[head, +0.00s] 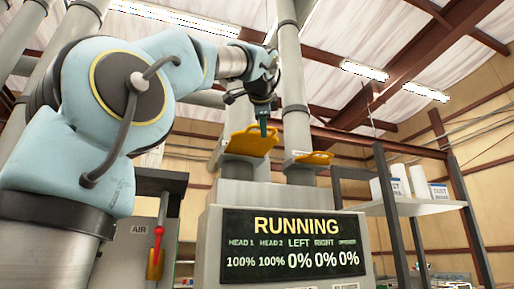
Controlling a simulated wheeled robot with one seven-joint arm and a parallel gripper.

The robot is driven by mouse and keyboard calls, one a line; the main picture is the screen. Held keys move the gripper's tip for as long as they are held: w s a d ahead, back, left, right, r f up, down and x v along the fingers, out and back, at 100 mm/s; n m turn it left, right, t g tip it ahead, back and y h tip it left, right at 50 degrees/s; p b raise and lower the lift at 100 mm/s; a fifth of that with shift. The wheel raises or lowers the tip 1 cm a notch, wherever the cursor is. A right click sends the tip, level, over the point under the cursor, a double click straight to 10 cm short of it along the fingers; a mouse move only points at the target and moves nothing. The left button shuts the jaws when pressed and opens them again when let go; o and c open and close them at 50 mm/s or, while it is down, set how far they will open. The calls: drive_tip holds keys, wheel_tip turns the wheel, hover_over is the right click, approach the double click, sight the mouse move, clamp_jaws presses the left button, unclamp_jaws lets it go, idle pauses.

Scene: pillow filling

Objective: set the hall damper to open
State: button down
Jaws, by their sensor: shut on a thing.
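My gripper (263,127) is at the top centre, pointing down, with its fingers at the upper edge of a larger orange damper plate (247,144). It is shut on this plate. The plate sits tilted at the foot of a grey duct above the machine cabinet. A smaller orange damper plate (316,158) sticks out at the foot of the duct to the right, apart from my gripper. Labels near the plates are too small to read, so I cannot tell which is the hall damper.
A dark display (293,243) reads RUNNING, with 100% for heads 1 and 2 and 0% for the others. A red-handled lever (158,240) by an AIR label is at left. A shelf (425,207) with white containers stands right.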

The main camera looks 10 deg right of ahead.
drive_tip(key=shift+s+d+f+b, duration=0.15)
drive_tip(key=shift+s+b, duration=0.15)
drive_tip(key=shift+s, duration=0.75)
drive_tip(key=shift+s+d+b, duration=0.15)
drive_tip(key=shift+s+b, duration=0.15)
drive_tip(key=shift+s, duration=0.7)
drive_tip(key=c, duration=1.3)
unclamp_jaws()
drive_tip(key=shift+o, duration=0.7)
drive_tip(key=shift+s, duration=0.25)
drive_tip(key=shift+o, duration=1.4)
drive_tip(key=shift+w, duration=0.1)
drive_tip(key=b+v, duration=0.2)
drive_tip(key=v, duration=0.8)
drive_tip(key=shift+s+r, duration=0.25)
drive_tip(key=shift+s, duration=0.1)
